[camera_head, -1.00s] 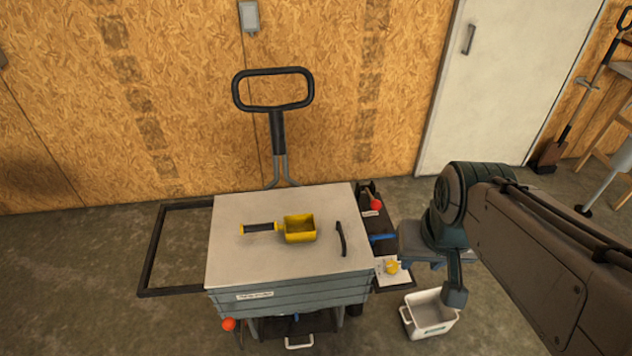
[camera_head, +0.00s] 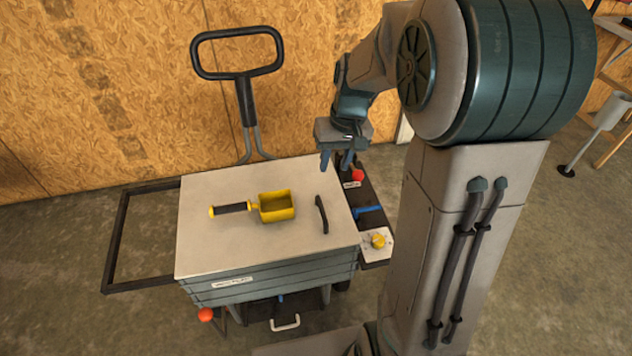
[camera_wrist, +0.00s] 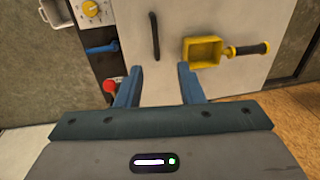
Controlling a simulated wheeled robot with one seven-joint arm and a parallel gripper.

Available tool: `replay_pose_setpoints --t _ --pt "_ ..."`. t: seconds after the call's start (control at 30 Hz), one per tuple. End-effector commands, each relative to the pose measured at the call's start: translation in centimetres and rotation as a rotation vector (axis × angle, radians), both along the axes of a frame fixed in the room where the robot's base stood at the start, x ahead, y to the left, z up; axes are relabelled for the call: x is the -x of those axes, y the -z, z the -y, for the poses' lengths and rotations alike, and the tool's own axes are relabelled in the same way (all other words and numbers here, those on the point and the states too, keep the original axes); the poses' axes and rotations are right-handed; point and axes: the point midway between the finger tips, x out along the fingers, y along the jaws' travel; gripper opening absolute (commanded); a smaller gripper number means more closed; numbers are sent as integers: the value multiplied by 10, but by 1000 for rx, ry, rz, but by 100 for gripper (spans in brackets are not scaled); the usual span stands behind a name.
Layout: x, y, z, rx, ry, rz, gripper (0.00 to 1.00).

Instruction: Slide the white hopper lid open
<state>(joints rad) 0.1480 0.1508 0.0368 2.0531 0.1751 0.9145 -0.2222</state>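The white hopper lid (camera_head: 215,245) lies flat and closed on top of the grey hopper, between the rails of a dark frame. A black bar handle (camera_head: 321,214) stands near its right edge; the handle also shows in the wrist view (camera_wrist: 155,36). A yellow scoop (camera_head: 276,206) with a black grip lies on the lid, left of the handle. My gripper (camera_head: 338,160) is above the lid's back right corner, apart from the handle. In the wrist view its two blue fingers (camera_wrist: 158,88) are spread with nothing between them.
Right of the lid, a dark side panel carries a red knob (camera_head: 358,175), a blue lever (camera_head: 367,210) and a yellow dial (camera_head: 378,241). The black frame (camera_head: 118,235) extends empty to the left. A tall black push handle (camera_head: 238,56) rises behind.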

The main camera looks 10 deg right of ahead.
Motion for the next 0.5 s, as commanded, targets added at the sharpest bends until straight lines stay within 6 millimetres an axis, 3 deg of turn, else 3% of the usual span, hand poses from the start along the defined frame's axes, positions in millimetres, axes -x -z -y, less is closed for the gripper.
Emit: replay_pose_setpoints --t 0.03,0.2,0.5 --pt "-11 18 4 -13 1 -16 34" --pt "-36 47 11 -45 0 -40 34" --pt "-44 73 11 -59 -1 -51 34"
